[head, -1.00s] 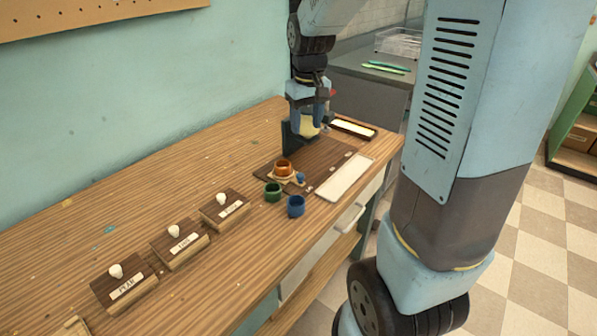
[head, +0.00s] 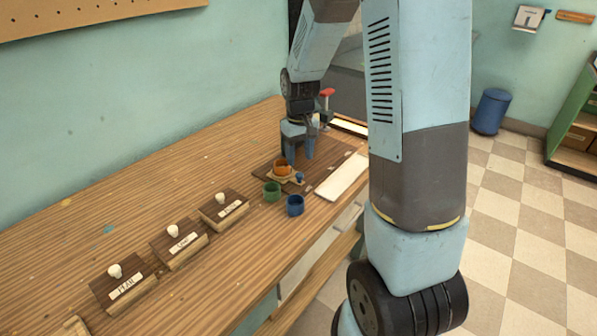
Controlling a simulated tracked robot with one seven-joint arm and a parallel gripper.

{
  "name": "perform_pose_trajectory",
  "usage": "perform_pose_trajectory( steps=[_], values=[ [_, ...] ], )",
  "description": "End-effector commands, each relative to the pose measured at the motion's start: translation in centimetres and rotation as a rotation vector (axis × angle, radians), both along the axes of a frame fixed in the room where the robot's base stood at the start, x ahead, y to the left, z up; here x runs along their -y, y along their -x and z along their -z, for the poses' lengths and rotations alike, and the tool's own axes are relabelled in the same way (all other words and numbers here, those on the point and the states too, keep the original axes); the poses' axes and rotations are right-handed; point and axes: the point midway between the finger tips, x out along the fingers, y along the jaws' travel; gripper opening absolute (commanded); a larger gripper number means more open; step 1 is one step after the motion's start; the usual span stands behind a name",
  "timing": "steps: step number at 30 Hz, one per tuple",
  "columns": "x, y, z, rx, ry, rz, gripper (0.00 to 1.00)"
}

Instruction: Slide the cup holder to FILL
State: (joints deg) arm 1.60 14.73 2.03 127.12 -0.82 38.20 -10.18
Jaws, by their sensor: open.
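The cup holder (head: 287,179) is a small tan slider with a blue knob (head: 299,177) at its right. It sits at the near left part of a dark wooden board (head: 329,158). An orange cup (head: 281,168) stands on it. Small pale labels on the board are too small to read, so I cannot tell which is FILL. My gripper (head: 296,155) points down, open, with its blue fingers just behind and above the holder. No contact with the holder or knob is visible, and part of the board's far side is hidden behind the gripper.
A green cup (head: 272,192) and a blue cup (head: 295,206) stand close in front of the board. A white strip (head: 342,178) lies to its right. Three labelled wooden blocks with white knobs, one being (head: 223,208), line the table's left. A red-topped thing (head: 327,93) stands behind my gripper.

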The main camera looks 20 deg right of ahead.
Motion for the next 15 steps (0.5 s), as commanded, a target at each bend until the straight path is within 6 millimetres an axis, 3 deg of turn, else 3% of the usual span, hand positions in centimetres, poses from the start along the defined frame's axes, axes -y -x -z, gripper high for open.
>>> perform_pose_trajectory(
  steps=[6, 15],
  values=[
    [0.0, 0.1, 3.8, -0.003, 0.000, -0.001, 0.53],
    [0.0, 0.0, 6.2, 0.000, 0.000, -0.001, 0.53]
  ],
)
